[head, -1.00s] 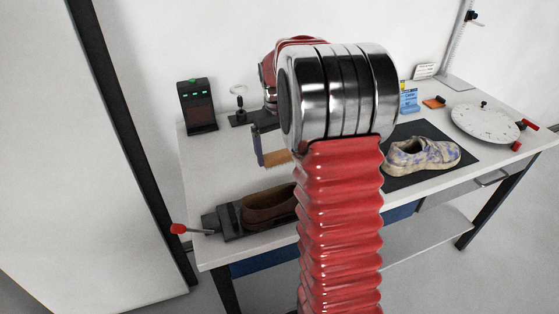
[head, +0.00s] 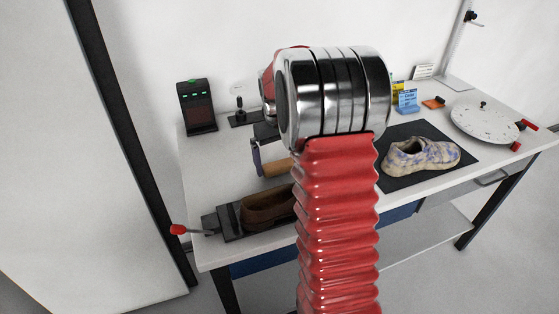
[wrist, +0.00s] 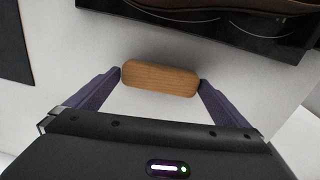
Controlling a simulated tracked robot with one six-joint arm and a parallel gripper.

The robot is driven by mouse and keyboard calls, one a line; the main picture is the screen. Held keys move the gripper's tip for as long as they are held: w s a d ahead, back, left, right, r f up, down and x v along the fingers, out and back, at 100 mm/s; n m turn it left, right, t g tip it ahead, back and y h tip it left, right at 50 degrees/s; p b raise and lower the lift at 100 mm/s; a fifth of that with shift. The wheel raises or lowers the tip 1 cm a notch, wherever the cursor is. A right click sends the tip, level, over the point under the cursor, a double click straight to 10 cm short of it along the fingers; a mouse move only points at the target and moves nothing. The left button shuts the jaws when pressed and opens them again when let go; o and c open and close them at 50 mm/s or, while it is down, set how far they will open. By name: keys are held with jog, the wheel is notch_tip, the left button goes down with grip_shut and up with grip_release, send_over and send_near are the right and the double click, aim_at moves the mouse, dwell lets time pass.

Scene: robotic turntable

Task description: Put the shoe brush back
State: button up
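The shoe brush (wrist: 160,79), with a wooden body, lies across between the two purple fingers of my gripper (wrist: 162,78) in the wrist view. The fingertips meet its two ends, so my gripper is shut on it. In the head view the brush (head: 277,168) shows left of my red arm, beside a purple finger (head: 256,159). It is above the table, near the brown shoe (head: 262,211); its bristles are hard to see. The brown shoe sits in a dark holder (head: 222,218) at the table's front left. My arm hides part of the shoe and the gripper.
A patterned sneaker (head: 420,155) stands on a black mat (head: 402,184) at right. A round white turntable (head: 484,122) is beyond it. A dark device with green lights (head: 197,107) and a small black stand (head: 240,116) are at back left. A red-knobbed lever (head: 178,229) sticks out at front left.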

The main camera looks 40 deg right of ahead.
aim_at(277, 165)
jog(key=shift+r, duration=0.1)
notch_tip(277, 165, up, 12)
jog(key=shift+a, duration=0.35)
dwell(0.4)
jog(key=shift+w, duration=0.1)
dwell(0.4)
jog(key=s+a+r+n+t, duration=0.1)
jog(key=s+a+r, duration=0.2)
jog(key=s+a, duration=0.3)
jog(key=s+a+r+t, duration=0.2)
jog(key=s+a, duration=0.1)
jog(key=a, duration=0.5)
jog(key=s+a+f+n+t, duration=0.1)
jog(key=s+a+f, duration=0.3)
jog(key=s+a, duration=0.6)
jog(key=s+t, duration=0.1)
jog(key=s, duration=0.3)
jog(key=shift+a+t+y, duration=0.3)
jog(key=shift+a, duration=0.05)
